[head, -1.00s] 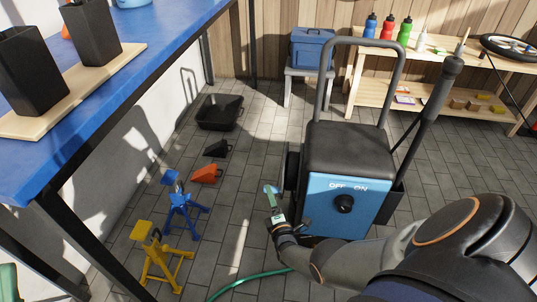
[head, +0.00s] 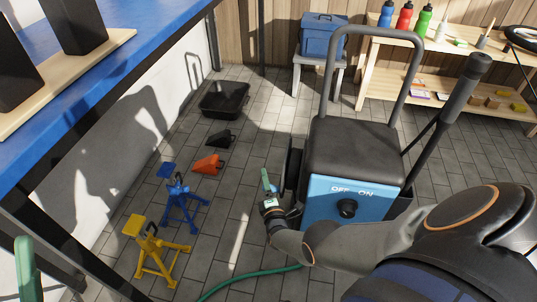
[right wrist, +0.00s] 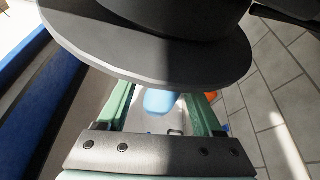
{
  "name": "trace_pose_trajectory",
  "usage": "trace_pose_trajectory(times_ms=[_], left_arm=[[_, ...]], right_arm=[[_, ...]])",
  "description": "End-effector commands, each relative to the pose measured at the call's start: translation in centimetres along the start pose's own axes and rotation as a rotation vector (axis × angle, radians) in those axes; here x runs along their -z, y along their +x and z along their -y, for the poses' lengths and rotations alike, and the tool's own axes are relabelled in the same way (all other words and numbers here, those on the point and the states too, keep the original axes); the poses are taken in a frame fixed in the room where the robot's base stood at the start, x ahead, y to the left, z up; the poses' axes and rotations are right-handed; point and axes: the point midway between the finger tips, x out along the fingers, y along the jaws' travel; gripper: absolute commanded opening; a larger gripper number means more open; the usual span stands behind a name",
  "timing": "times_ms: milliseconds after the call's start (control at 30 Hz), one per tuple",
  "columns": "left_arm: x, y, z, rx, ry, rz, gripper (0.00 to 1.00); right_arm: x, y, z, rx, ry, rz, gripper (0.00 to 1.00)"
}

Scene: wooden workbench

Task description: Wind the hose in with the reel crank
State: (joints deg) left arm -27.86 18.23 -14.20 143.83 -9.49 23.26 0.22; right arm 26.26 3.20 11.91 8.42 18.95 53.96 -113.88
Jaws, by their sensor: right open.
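The hose reel (head: 291,168) is a black disc on the left side of the black and blue machine (head: 325,205). In the right wrist view its dark flange (right wrist: 150,62) fills the top. My right gripper (head: 268,184) has green fingers and is open just left of the reel. In the right wrist view a light blue rounded piece (right wrist: 159,103) shows between its fingers, perhaps the crank grip; I cannot tell whether they touch it. The green hose (head: 245,282) runs over the floor to the machine. A green finger of my left gripper (head: 27,268) shows at the lower left edge.
Blue (head: 180,203) and yellow (head: 155,250) stands, an orange wedge (head: 207,165), a black wedge (head: 221,138) and a black tray (head: 224,100) are left of the machine. A blue workbench (head: 130,75) borders the left. Floor between stands and reel is mostly clear.

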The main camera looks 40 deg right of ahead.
Motion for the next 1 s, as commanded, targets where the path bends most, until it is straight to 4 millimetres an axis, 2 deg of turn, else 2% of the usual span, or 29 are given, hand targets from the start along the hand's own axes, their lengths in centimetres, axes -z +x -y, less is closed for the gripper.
trace_pose_trajectory(times_ms=[500,1000], left_arm=[[-0.10,-0.06,-0.03,0.003,-0.003,0.000,0.81],[-0.08,-0.04,0.01,0.005,-0.003,-0.001,0.81]], right_arm=[[0.47,0.04,-0.07,0.000,0.001,0.000,0.67],[0.44,0.05,-0.07,0.000,0.000,0.000,0.12]])
